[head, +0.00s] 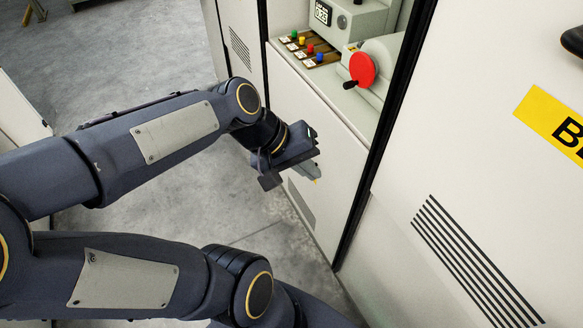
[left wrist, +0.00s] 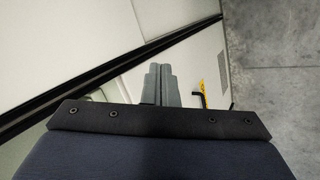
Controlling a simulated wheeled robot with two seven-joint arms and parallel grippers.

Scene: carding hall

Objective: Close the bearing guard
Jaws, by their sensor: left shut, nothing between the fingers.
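A large white panel (head: 480,110) fills the right of the head view. It carries a yellow label (head: 555,125) with black letters starting with B, cut off by the frame edge, and a slatted vent. I take it as the bearing guard. It stands beside an open bay in the machine front, with a dark edge strip (head: 385,130) between them. My left gripper (head: 314,171) is in front of the white lower machine front, left of that strip and apart from the panel. Its fingers (left wrist: 160,84) are together and empty in the left wrist view. My right gripper is out of view.
The open bay holds a red disc with a crank (head: 362,69), a grey unit with a small display (head: 322,12) and a row of coloured knobs (head: 310,47). A black handle (head: 574,41) is at the right edge. Grey floor (head: 120,50) is clear at left.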

